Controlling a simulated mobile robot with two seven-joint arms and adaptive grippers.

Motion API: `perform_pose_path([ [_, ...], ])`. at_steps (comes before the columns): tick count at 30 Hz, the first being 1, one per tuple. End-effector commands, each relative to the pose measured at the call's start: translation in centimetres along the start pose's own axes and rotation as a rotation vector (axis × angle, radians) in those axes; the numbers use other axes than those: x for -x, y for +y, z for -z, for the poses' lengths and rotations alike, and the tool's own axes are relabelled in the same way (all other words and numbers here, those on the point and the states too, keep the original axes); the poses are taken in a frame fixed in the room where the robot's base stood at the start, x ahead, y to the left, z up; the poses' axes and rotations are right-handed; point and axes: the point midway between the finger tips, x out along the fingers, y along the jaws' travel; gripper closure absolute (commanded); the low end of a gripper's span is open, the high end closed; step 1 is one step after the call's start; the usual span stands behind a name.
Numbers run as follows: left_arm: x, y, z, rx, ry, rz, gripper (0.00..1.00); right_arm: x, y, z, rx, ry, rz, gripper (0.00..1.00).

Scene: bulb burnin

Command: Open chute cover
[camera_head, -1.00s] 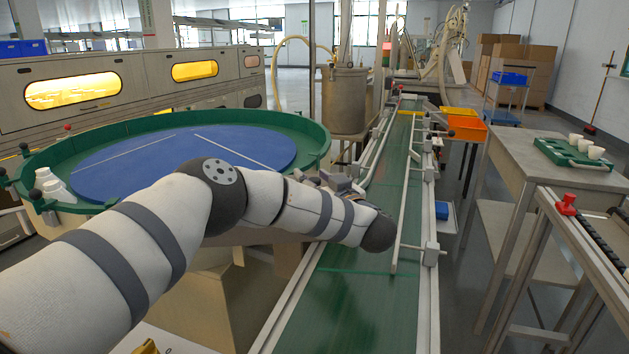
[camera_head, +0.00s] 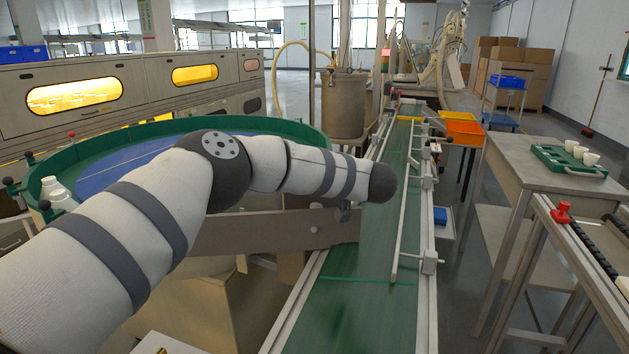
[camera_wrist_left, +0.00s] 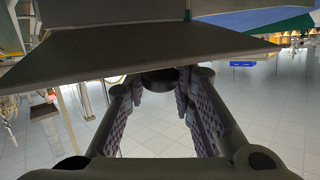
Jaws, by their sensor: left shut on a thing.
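The chute cover (camera_head: 265,234) is a flat grey-brown panel standing raised below my left forearm in the head view, beside the green conveyor. It also fills the top of the left wrist view as a dark plate (camera_wrist_left: 140,50). My left gripper (camera_wrist_left: 161,86) has its two padded fingers around a dark round knob (camera_wrist_left: 158,78) at the plate's lower edge and is shut on it. In the head view my forearm and wrist hide most of this gripper. The chute opening is hidden. My right gripper is in neither view.
The green conveyor (camera_head: 352,300) with metal rails runs away from me. A round green-rimmed table (camera_head: 255,125) with a blue top stands behind my left arm. A grey bench (camera_head: 515,165) with a green tray (camera_head: 570,165) is at right. Floor shows between conveyor and bench.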

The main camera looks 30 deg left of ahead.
Motion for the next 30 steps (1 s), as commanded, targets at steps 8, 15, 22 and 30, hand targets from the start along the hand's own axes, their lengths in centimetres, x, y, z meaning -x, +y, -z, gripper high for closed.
perform_pose_path([
  [8,-0.9,0.4,1.2,-0.060,-0.162,0.002,1.00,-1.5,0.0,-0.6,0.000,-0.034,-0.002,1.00],
  [15,-1.2,0.5,2.0,-0.090,-0.244,0.001,1.00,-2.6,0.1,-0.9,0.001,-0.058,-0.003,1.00],
  [22,-1.3,0.5,2.4,-0.101,-0.270,0.001,1.00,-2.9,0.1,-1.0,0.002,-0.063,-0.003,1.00],
  [30,-1.3,0.5,2.5,-0.102,-0.271,0.002,1.00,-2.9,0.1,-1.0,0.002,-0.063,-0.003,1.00],
])
